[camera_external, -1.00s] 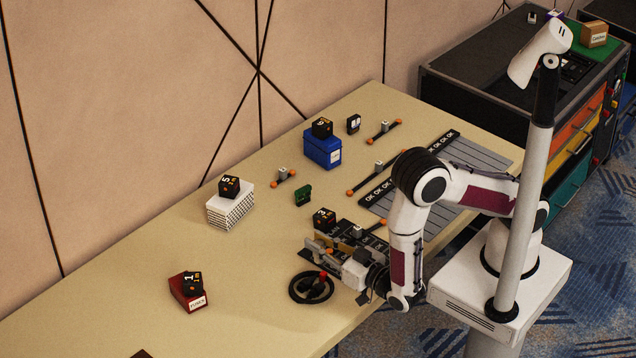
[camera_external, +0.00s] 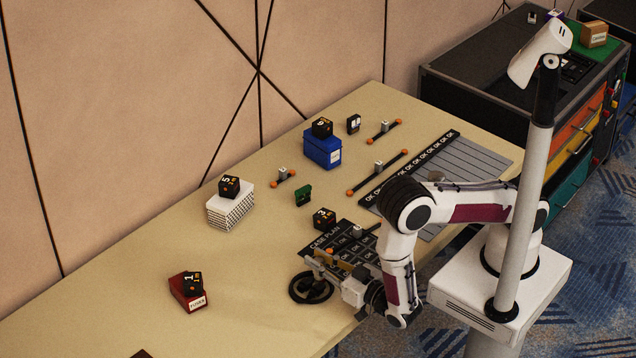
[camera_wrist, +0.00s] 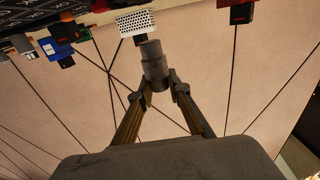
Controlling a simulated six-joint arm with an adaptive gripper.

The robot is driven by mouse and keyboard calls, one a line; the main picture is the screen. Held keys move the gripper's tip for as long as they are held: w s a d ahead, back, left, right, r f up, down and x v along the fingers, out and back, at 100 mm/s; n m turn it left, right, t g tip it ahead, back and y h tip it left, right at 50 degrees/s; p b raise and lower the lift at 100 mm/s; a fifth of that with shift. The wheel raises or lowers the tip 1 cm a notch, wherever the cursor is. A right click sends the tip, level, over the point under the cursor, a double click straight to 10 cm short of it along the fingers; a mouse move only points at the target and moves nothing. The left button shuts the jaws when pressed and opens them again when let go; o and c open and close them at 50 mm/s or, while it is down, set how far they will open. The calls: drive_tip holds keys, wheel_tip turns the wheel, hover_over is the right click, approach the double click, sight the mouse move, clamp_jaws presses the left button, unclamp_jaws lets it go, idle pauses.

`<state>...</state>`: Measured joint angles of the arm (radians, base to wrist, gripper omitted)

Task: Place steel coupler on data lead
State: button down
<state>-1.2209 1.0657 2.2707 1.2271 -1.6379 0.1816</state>
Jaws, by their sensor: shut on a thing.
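My gripper (camera_external: 312,266) is low over the near part of the table, beside the case plan board and above a black ring-shaped thing (camera_external: 302,290). In the wrist view, my gripper (camera_wrist: 158,88) is shut on a dark grey stepped cylinder, which looks like the steel coupler (camera_wrist: 153,65). Several leads with orange ends and grey middle blocks lie on the table, including a far one (camera_external: 384,130), a long one (camera_external: 377,172) and a short one (camera_external: 283,177). I cannot tell which is the data lead.
A blue box (camera_external: 322,152), white stack (camera_external: 231,208) and red box (camera_external: 188,293) each bear a numbered cube. A small green block (camera_external: 303,196) and grey slatted panel (camera_external: 470,165) lie nearby.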

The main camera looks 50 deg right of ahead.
drive_tip(key=shift+f, duration=2.1)
drive_tip(key=shift+f, duration=0.15)
drive_tip(key=c, duration=1.9)
unclamp_jaws()
drive_tip(key=shift+r, duration=0.2)
drive_tip(key=s, duration=1.2)
